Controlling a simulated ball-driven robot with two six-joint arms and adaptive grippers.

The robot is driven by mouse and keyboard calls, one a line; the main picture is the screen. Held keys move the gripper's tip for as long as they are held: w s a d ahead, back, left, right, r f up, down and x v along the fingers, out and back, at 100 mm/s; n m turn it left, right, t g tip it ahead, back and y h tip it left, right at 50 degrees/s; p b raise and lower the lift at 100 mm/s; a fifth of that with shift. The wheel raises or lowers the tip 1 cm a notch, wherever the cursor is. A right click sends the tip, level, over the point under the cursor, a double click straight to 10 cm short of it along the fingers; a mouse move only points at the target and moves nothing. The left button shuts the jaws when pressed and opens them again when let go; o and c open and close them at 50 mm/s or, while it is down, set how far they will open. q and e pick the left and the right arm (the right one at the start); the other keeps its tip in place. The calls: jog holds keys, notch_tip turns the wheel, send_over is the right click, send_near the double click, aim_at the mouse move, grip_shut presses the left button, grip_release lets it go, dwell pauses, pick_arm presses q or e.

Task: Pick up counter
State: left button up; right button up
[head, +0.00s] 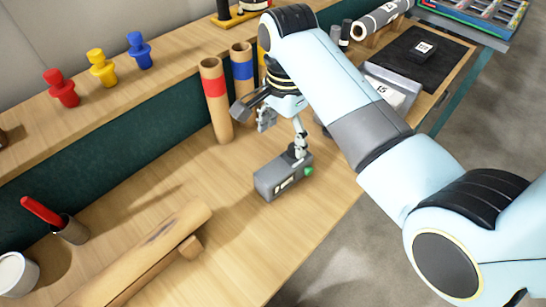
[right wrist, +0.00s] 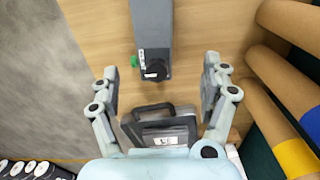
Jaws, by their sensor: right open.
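The counter is most likely the grey box (head: 283,178) with a pale label, a green button and a dark knob. It lies on the wooden bench in the middle of the head view. In the right wrist view the counter (right wrist: 152,25) runs down from the top edge, its knob end towards me. My right gripper (head: 282,138) is open above the counter, with one finger overlapping its knob end in the head view. In the right wrist view the open fingers (right wrist: 161,66) are spread either side of the knob end, with nothing held. My left gripper is not seen.
Cardboard tubes with red (head: 214,90) and blue (head: 242,70) bands stand behind the gripper. A dark handled block (right wrist: 160,130) sits near the palm in the wrist view. Bare bench surrounds the counter's left side.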

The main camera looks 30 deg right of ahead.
aim_at(284, 163)
jog(key=f, duration=0.4)
jog(key=shift+s, duration=0.35)
jog(key=shift+f, duration=0.3)
notch_tip(284, 163, down, 4)
jog(key=shift+s+f, duration=0.15)
jog(key=shift+f, duration=0.55)
jog(key=c, duration=1.4)
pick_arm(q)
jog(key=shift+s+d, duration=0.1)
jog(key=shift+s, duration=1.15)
pick_arm(e)
jog(key=shift+c, duration=0.6)
jog(key=shift+r, duration=0.15)
